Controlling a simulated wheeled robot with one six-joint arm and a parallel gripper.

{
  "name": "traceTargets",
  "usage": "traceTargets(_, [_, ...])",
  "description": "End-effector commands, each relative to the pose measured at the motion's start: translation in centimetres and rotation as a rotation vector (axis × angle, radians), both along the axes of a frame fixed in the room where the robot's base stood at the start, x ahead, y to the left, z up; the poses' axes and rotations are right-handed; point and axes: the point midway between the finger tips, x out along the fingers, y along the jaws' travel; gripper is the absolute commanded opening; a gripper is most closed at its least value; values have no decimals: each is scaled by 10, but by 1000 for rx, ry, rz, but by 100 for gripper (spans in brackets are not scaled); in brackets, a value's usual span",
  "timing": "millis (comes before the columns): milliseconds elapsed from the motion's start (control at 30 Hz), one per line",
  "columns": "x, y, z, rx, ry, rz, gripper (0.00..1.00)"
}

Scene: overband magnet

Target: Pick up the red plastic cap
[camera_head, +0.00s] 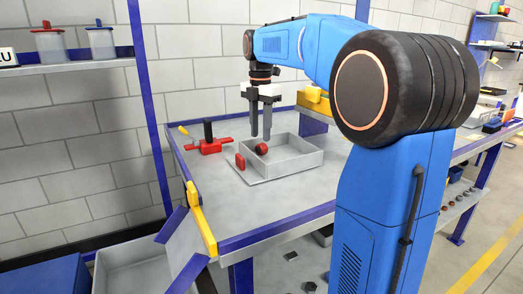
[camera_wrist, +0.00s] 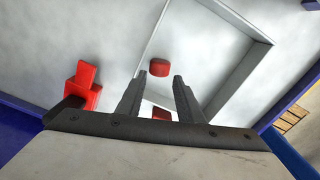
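Two small red round pieces show in the head view. One (camera_head: 240,161) is at the left corner of the grey tray (camera_head: 300,164); the other, darker on its face (camera_head: 262,148), is at the tray's inner left. I cannot tell for sure which is the plastic cap. My gripper (camera_head: 260,137) is open and empty, pointing down above the tray's left part. In the wrist view one red piece (camera_wrist: 160,67) lies beyond the fingertips of my gripper (camera_wrist: 160,76). Another red piece (camera_wrist: 161,114) shows partly between the fingers, its lower part hidden.
A red fixture with a black upright handle (camera_head: 208,142) stands left of the tray; it also shows in the wrist view (camera_wrist: 85,85). A yellow bar (camera_head: 201,216) lines the bench's left edge. A yellow block (camera_head: 314,102) is behind the tray. The bench's front left is clear.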

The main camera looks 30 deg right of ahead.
Motion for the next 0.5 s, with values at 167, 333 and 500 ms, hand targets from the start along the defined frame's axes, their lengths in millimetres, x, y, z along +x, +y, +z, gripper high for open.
traceTargets(167, [0,2,-24,0,3,0,34])
traceTargets(333, [1,2,-43,0,2,0,34])
traceTargets(500, [1,2,-48,0,1,0,34])
